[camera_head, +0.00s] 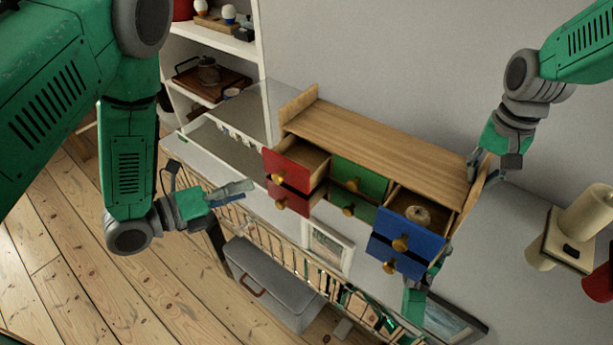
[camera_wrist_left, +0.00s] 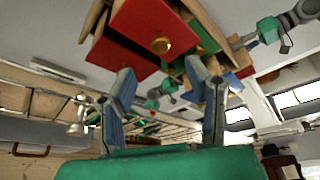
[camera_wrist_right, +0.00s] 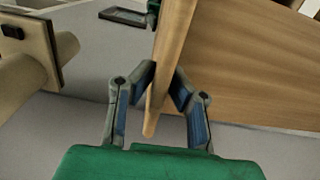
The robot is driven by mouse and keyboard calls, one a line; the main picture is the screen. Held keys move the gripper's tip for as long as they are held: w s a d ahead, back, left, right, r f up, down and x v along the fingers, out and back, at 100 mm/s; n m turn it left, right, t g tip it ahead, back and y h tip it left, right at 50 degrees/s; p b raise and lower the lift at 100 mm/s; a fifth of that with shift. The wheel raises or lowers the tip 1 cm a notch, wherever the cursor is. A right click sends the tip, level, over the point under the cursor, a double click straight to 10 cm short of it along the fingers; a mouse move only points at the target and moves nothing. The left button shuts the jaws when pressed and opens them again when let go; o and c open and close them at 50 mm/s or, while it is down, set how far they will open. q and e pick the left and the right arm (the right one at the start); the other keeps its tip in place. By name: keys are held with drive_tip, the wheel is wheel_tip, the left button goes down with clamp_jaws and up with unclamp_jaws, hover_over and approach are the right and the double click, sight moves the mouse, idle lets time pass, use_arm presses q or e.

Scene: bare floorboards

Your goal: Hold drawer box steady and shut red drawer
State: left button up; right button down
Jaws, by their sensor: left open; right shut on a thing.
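The wooden drawer box (camera_head: 370,140) has a red drawer (camera_head: 297,160) on the left, a green drawer (camera_head: 357,178) in the middle and a blue drawer (camera_head: 408,228) on the right. The red drawer stands pulled out, its round knob facing my left side. My left gripper (camera_head: 248,189) is open and empty, in front of and apart from the red drawer. In the left wrist view, the red drawer front (camera_wrist_left: 148,30) lies beyond the open fingers. My right gripper (camera_head: 480,166) is shut on the box's right end panel (camera_wrist_right: 170,60).
The blue drawer is also out and holds a round brown thing (camera_head: 418,214). Copies of the drawers below look like reflections in a glossy surface. A white shelf (camera_head: 215,40) stands behind left. A beige device (camera_head: 565,240) is at the right.

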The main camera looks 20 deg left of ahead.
sight(275, 180)
use_arm(q)
drive_tip(key=x, duration=0.8)
drive_tip(key=shift+w+d+f, duration=0.15)
drive_tip(key=shift+w+d, duration=0.1)
drive_tip(key=shift+d, duration=0.05)
clamp_jaws()
